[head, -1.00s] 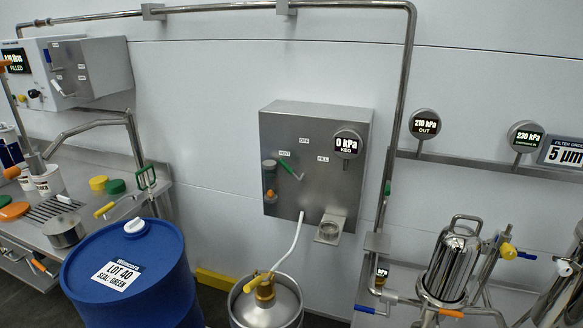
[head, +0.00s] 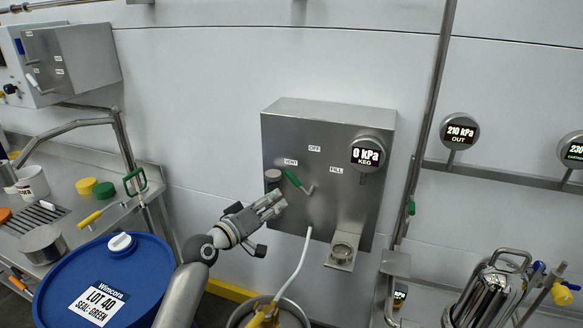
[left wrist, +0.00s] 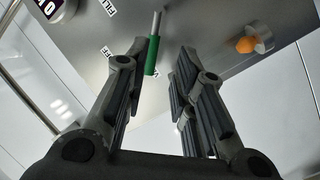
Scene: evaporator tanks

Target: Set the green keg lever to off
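The green keg lever (head: 293,180) is on the front of the steel keg panel (head: 345,215). Its green handle points up-left toward the left label (head: 290,162), not toward the OFF label (head: 314,148). My left gripper (head: 276,203) is in front of the panel, just below and left of the handle. In the left wrist view its fingers (left wrist: 160,62) are spread and empty. The green handle (left wrist: 152,55) shows in the gap between the fingertips, nearer the left finger. I cannot tell whether a finger touches it. My right gripper is in neither view.
The keg gauge (head: 367,156) reads 0 kPa. A cup holder (head: 342,250) sticks out at the panel's lower right. A round fitting (head: 272,177) is left of the lever. A pale hose (head: 297,262) runs down to the keg. A blue drum (head: 80,285) stands lower left.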

